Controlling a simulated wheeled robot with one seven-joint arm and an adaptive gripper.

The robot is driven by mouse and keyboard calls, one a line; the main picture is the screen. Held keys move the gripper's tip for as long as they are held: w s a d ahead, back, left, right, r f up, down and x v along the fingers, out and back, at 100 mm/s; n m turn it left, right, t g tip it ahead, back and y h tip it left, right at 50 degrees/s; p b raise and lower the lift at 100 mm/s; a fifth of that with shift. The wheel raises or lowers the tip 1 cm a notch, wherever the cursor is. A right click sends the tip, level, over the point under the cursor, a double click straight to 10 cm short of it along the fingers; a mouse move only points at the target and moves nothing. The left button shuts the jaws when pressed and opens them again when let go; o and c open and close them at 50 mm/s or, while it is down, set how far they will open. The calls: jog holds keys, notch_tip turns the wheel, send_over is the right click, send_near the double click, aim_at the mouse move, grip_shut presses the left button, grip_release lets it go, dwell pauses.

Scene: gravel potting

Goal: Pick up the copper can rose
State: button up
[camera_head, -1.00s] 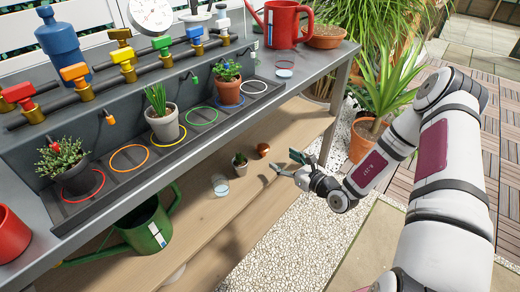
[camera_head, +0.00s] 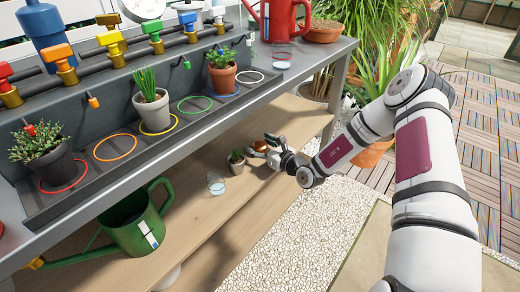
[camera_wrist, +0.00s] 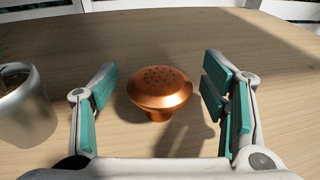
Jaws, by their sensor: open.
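The copper can rose (camera_wrist: 160,90) stands on the lower wooden shelf, its wide perforated face up and its narrow neck down. In the wrist view it sits between and slightly beyond the open fingers of my gripper (camera_wrist: 160,100), with a gap on both sides. Neither finger pad touches it. In the head view the rose (camera_head: 259,146) is partly hidden by my gripper (camera_head: 271,147), which is low over the shelf beside it.
A small potted plant (camera_head: 236,162) stands close to the left of the rose; its grey pot (camera_wrist: 25,108) shows in the wrist view. A glass (camera_head: 216,183) and a green watering can (camera_head: 139,224) are further left on the shelf (camera_head: 205,228). The bench top (camera_head: 300,65) overhangs the shelf.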

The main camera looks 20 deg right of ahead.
jog(key=c, duration=1.2)
jog(key=shift+r, duration=0.1)
